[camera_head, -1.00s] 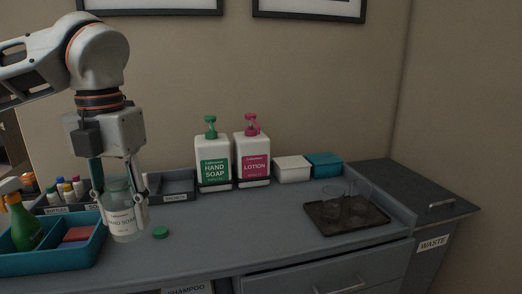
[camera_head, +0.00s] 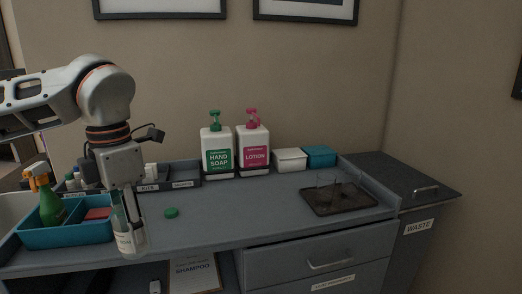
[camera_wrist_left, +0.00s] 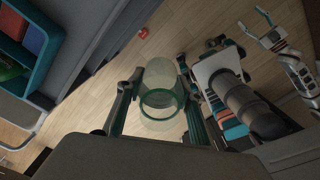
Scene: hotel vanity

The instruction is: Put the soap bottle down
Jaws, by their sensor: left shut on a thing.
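The soap bottle (camera_head: 131,242) is clear, open-topped and has a white label. It also shows in the left wrist view (camera_wrist_left: 160,99), seen from above between the fingers, with floor behind it. My left gripper (camera_head: 128,222) points down and is shut on the bottle, holding it roughly upright at the counter's front edge. The wrist view suggests that the bottle is out over the floor. A green cap (camera_head: 171,213) lies on the counter (camera_head: 240,210), apart from the bottle. My right gripper (camera_wrist_left: 257,27) shows small in the wrist view; its jaw state is unclear.
A teal caddy (camera_head: 70,238) with a green spray bottle (camera_head: 50,207) stands left of the gripper. Hand soap (camera_head: 218,158) and lotion (camera_head: 253,159) pumps stand at the back. A dark tray (camera_head: 365,203) with glasses is at right.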

